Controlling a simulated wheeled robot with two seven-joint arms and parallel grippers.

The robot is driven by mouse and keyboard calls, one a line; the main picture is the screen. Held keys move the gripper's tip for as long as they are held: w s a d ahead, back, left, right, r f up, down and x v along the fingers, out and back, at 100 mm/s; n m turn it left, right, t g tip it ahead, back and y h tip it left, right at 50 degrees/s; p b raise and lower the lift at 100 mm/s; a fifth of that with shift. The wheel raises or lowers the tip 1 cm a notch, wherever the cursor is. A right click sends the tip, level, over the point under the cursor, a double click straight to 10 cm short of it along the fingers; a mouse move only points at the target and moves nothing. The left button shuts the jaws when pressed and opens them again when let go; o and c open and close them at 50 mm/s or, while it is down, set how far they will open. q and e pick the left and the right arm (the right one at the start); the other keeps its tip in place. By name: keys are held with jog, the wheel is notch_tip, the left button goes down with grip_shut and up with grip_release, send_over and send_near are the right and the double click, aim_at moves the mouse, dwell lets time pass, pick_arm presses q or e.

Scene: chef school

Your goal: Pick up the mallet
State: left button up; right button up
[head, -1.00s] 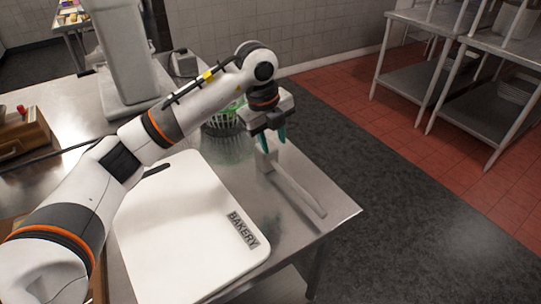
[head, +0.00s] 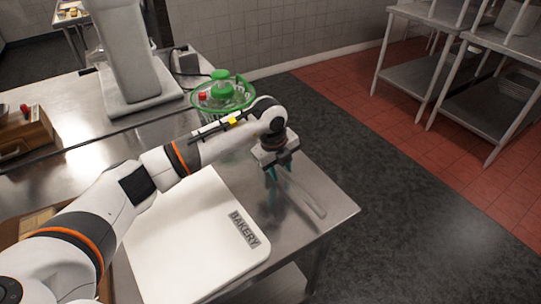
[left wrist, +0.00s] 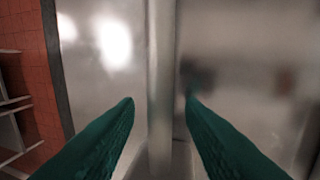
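The mallet (head: 310,204) lies near the table's right edge, its pale handle pointing toward the front right corner. Its head is hidden behind my left gripper and arm in the head view. My left gripper (head: 279,178) points down over the mallet, its teal fingers spread. In the left wrist view the handle (left wrist: 162,70) runs upright through the picture's middle, between the two open fingers (left wrist: 161,100). I cannot tell whether either finger touches it. My right gripper is not in view.
A white board marked BAKERY (head: 190,255) lies left of the mallet on the steel table (head: 318,240). Metal shelves (head: 415,70) stand apart at right.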

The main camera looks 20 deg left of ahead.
pick_arm(q)
jog(key=shift+w+f, duration=0.1)
jog(key=shift+f, duration=0.35)
jog(key=shift+c, duration=0.6)
jog(key=shift+r, duration=0.1)
grip_shut()
